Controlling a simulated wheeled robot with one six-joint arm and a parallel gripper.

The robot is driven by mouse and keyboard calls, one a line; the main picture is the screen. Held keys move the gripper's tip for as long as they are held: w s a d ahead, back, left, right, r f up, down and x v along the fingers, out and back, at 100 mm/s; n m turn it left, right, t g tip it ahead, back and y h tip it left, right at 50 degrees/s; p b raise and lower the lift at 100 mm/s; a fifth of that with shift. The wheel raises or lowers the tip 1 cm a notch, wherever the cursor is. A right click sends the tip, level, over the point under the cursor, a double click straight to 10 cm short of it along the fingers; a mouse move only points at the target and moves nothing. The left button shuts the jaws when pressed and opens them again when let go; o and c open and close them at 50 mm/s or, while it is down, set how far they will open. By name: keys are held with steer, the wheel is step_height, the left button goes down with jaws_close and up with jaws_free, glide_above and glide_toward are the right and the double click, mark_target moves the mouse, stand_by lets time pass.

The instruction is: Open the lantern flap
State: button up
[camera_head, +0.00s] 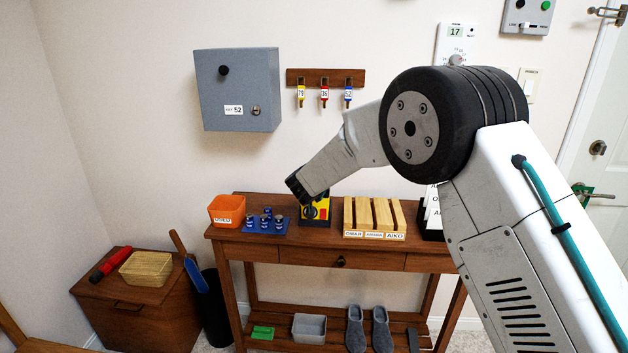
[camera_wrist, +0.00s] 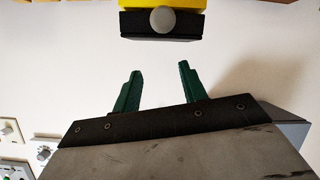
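A yellow and black lantern (camera_head: 324,207) stands on the wooden table behind the end of my arm, which hides part of it. In the wrist view, a black block with a yellow part (camera_wrist: 130,4) and a round grey knob (camera_wrist: 162,20) shows at the top edge; it looks like part of the lantern. Whether its flap is shut cannot be told. My gripper (camera_wrist: 158,68) has two green fingers apart with nothing between them. The knob lies beyond the fingertips, not touching them.
On the table (camera_head: 275,243), an orange bin (camera_head: 227,210) and a blue tray of small items (camera_head: 265,225) stand left of the lantern. A slatted wooden rack (camera_head: 372,217) stands close on its right. A grey wall box (camera_head: 237,90) and a key rack (camera_head: 326,77) hang above.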

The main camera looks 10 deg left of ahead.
steer(key=shift+s, duration=0.1)
steer(key=v, duration=0.7)
steer(key=shift+s, duration=0.3)
steer(key=shift+r, duration=0.15)
